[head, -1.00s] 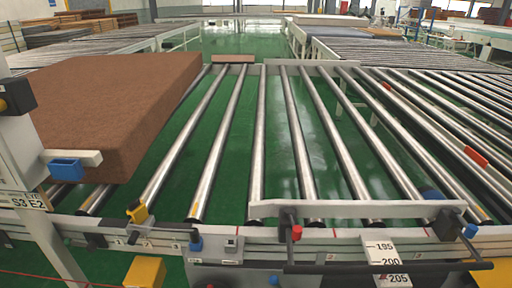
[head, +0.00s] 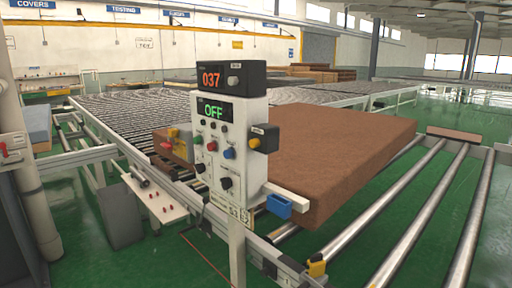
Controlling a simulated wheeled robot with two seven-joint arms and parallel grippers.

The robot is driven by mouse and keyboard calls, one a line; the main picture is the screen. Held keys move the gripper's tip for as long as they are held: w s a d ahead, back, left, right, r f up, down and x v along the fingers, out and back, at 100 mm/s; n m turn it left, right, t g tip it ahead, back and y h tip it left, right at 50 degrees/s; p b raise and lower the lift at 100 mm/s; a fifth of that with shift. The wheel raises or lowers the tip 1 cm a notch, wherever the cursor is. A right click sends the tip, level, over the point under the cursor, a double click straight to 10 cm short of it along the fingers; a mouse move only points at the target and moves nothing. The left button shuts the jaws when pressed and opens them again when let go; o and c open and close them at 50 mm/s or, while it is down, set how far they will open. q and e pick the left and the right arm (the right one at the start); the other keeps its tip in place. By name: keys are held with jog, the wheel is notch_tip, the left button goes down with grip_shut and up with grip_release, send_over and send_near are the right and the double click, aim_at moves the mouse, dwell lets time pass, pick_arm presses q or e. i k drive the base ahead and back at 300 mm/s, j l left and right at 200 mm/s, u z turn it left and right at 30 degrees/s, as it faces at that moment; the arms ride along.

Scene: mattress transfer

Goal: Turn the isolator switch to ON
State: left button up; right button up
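A white control post (head: 238,175) stands left of centre in the head view. Its upper display (head: 211,79) reads 037 in orange, and the display (head: 214,112) below reads OFF in green. Its face carries several coloured buttons and black knobs, including a lower black knob (head: 226,183). A black box (head: 264,138) with a small yellow part sticks out on its right side. A yellow and red fitting (head: 179,140) shows at its left. I cannot tell which of these is the isolator switch; small labels are unreadable. Neither gripper is in view.
A brown mattress (head: 345,150) lies on the rollers behind and right of the post. A blue-ended bracket (head: 279,206) juts from the post's right. Bare rollers (head: 425,215) run at the right. A pale upright pipe (head: 38,190) stands at the left. Green floor is open between.

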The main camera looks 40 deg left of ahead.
aim_at(169, 146)
jog(key=u, duration=2.05)
